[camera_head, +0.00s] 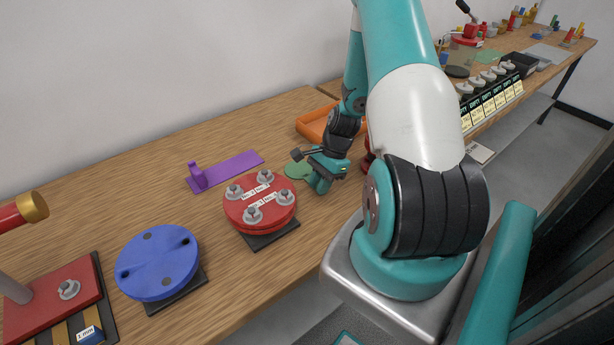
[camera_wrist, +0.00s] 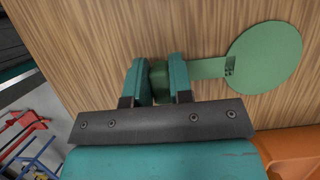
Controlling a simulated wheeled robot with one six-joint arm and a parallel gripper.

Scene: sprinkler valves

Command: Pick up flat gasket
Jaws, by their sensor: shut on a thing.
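The flat gasket (camera_wrist: 265,58) is a thin green disc with a narrow tab that ends in a small green block. In the wrist view my gripper (camera_wrist: 159,78) is shut on that block, one finger on each side of it, and the disc reaches out to the right over the wood. In the head view the gasket (camera_head: 296,170) shows as a green patch left of my gripper (camera_head: 321,180); my gripper hides the rest of it. I cannot tell whether the gasket touches the table or hangs just above it.
A red bolted disc (camera_head: 260,207) and a blue disc (camera_head: 158,264) stand on dark bases on the wooden table. A purple strip with a raised knob (camera_head: 232,168) lies behind the red disc. An orange tray (camera_head: 314,124) stands close behind my gripper. Bare table lies at the left back.

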